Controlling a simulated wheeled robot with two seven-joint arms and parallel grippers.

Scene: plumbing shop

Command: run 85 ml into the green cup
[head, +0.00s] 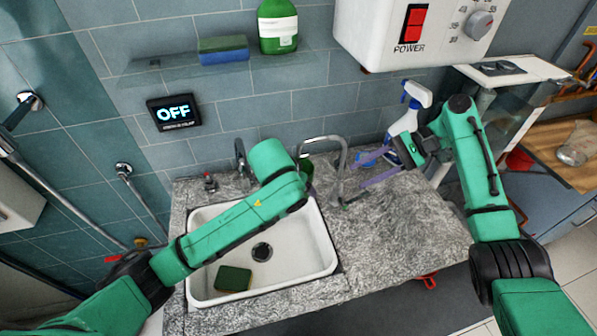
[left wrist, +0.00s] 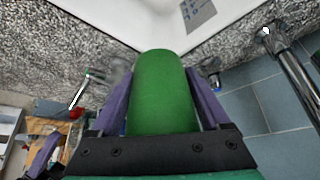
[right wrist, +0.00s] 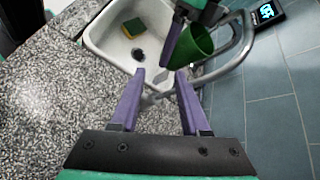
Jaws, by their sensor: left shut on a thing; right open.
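The green cup (head: 307,168) shows only in part in the head view, behind my left arm and close to the free end of the curved spout (head: 327,138). In the left wrist view, my left gripper (left wrist: 158,78) is shut on the green cup (left wrist: 160,100). In the right wrist view, the cup (right wrist: 193,45) shows its open mouth beside the spout (right wrist: 244,42); I cannot tell its fill level. My right gripper (head: 361,172) is open near the spout's base, its fingers (right wrist: 158,76) apart on either side of grey tap metal.
The white sink (head: 325,250) holds a green and yellow sponge (head: 233,278). A wall display (head: 174,113) reads OFF. A spray bottle (head: 408,118) stands behind my right gripper. A white heater box (head: 400,35) hangs above. The right counter (head: 400,230) is clear.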

